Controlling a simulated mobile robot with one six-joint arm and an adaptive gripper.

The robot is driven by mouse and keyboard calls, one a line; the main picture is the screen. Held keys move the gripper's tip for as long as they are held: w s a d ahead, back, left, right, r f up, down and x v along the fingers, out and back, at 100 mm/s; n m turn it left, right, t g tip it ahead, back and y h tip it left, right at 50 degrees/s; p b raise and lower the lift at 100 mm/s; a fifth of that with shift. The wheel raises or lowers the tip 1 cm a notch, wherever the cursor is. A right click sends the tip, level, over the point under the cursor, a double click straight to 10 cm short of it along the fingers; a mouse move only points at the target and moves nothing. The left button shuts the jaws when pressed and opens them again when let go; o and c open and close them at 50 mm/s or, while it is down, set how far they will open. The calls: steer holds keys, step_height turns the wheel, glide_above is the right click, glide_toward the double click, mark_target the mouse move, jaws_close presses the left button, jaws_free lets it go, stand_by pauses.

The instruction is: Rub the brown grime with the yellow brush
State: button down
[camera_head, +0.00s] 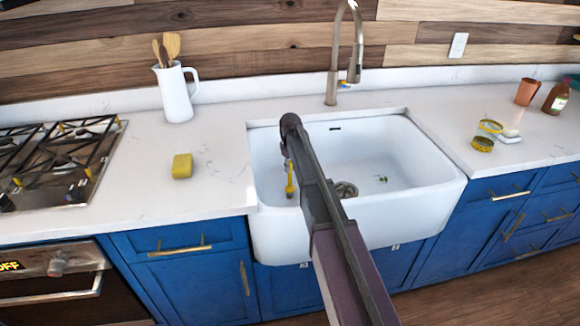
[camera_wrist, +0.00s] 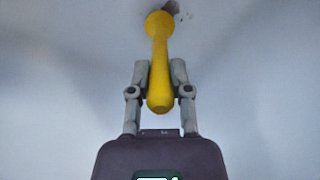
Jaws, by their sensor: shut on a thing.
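The yellow brush (camera_wrist: 158,58) is held between the two fingers of my gripper (camera_wrist: 161,72), its handle end toward my wrist and its round head pointing away. In the head view the yellow brush (camera_head: 290,182) hangs inside the white sink (camera_head: 420,200), near its left side, below the end of my arm. A small dark brownish patch (camera_wrist: 171,6), likely the grime, shows at the top edge of the wrist view, right beside the brush head and partly hidden by it. I cannot tell whether the head touches the surface. My arm hides part of the sink in the head view.
A yellow sponge (camera_head: 182,166), a white jug (camera_head: 176,95) and a stove (camera_head: 50,160) are left. Yellow tins (camera_head: 482,144) and a bottle (camera_head: 556,98) are right.

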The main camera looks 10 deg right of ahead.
steer(key=shift+s, duration=1.7)
steer(key=shift+a, duration=0.1)
steer(key=shift+a, duration=0.35)
steer(key=shift+w, duration=0.1)
steer(key=shift+w, duration=1.95)
steer(key=shift+s, duration=0.2)
